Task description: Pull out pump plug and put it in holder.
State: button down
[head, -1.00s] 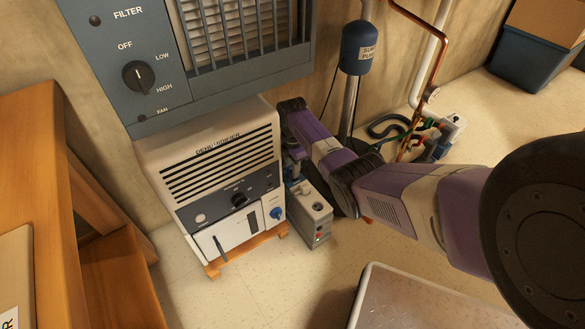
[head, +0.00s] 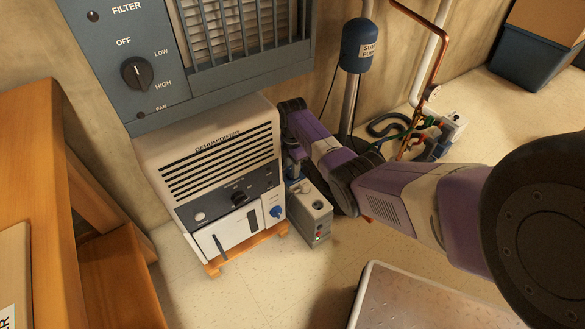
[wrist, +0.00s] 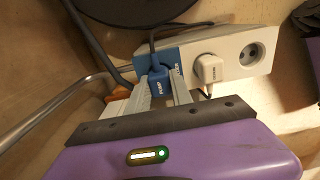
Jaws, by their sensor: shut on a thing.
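The blue pump plug (wrist: 157,91) shows in the wrist view, with its dark cord running up from it. My gripper (wrist: 161,82) is shut on it, one pale finger on each side. The plug is at the blue-marked end of a white power strip (wrist: 236,50); its contact with the socket is hidden. In the head view my gripper (head: 294,170) points down at the far end of the strip (head: 317,214), beside the dehumidifier, and its fingertips are hard to see. I cannot make out a holder.
A white plug (wrist: 209,69) fills the strip's middle socket; the end socket is empty. The dehumidifier (head: 220,175) stands close on the left. The blue sump pump (head: 357,45) rises behind. A metal-edged platform (head: 420,305) lies in front on the floor.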

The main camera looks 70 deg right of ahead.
jog(key=shift+f, duration=0.45)
dwell(0.7)
jog(key=shift+r, duration=0.1)
dwell(0.7)
jog(key=c, duration=1.1)
grip_release()
jog(key=shift+o, duration=0.7)
jog(key=o, duration=0.4)
jog(key=shift+r, duration=0.15)
jog(key=shift+r+p, duration=3.4)
jog(key=shift+p, duration=0.15)
